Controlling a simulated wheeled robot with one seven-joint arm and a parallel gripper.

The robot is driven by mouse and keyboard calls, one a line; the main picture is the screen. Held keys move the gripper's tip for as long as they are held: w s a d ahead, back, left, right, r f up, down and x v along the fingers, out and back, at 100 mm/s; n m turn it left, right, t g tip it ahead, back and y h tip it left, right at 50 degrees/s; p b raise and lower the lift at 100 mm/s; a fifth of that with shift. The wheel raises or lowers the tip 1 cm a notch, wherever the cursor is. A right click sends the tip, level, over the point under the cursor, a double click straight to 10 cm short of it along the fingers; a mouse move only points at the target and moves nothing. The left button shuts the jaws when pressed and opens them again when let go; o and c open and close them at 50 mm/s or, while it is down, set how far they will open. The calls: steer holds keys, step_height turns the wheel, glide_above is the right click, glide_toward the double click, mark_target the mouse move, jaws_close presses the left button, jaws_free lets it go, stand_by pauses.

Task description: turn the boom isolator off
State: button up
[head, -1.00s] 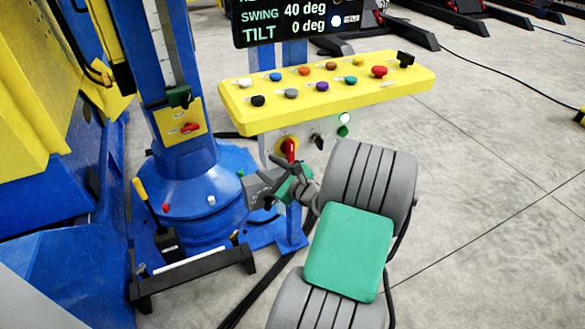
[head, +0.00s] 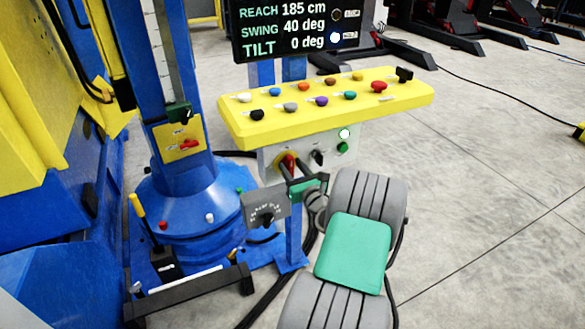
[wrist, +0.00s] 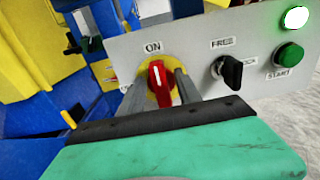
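The red rotary handle (wrist: 159,83) sits on a yellow disc on the grey front panel, under an ON label. It stands nearly upright, its upper end towards ON. A label at the disc's left is mostly hidden by a finger. The handle also shows under the yellow console in the head view (head: 289,162). I cannot read a name on this switch. My gripper (wrist: 160,80) is open, with one finger on each side of the handle. Gaps show between handle and fingers; I see no contact. In the head view my gripper (head: 292,173) is at the panel.
Right of the handle are a black FREE selector (wrist: 230,71), a green START button (wrist: 288,56) and a lit lamp (wrist: 295,18). The yellow console (head: 325,105) with several coloured knobs overhangs the panel. Another red handle (head: 188,146) is on the blue column.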

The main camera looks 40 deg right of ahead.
jaws_close()
steer(key=shift+n, duration=0.3)
stand_by(0.4)
steer(key=n, duration=0.3)
steer(key=shift+a+f+b, duration=0.1)
steer(key=shift+a+b, duration=0.1)
steer(key=shift+b, duration=0.2)
steer(key=n+b, duration=0.1)
steer(key=n, duration=0.4)
steer(key=shift+w+a+f+b, duration=0.1)
steer(key=shift+a+f+b, duration=0.1)
steer(key=shift+b, duration=0.15)
steer(key=shift+a+f+n+b, duration=0.1)
steer(key=shift+f+n+b, duration=0.1)
steer(key=shift+n+b, duration=1.7)
steer(key=shift+a+f+n+b, duration=0.15)
steer(key=shift+n+b, duration=0.85)
steer(key=shift+n, duration=1.7)
steer(key=shift+d, duration=0.1)
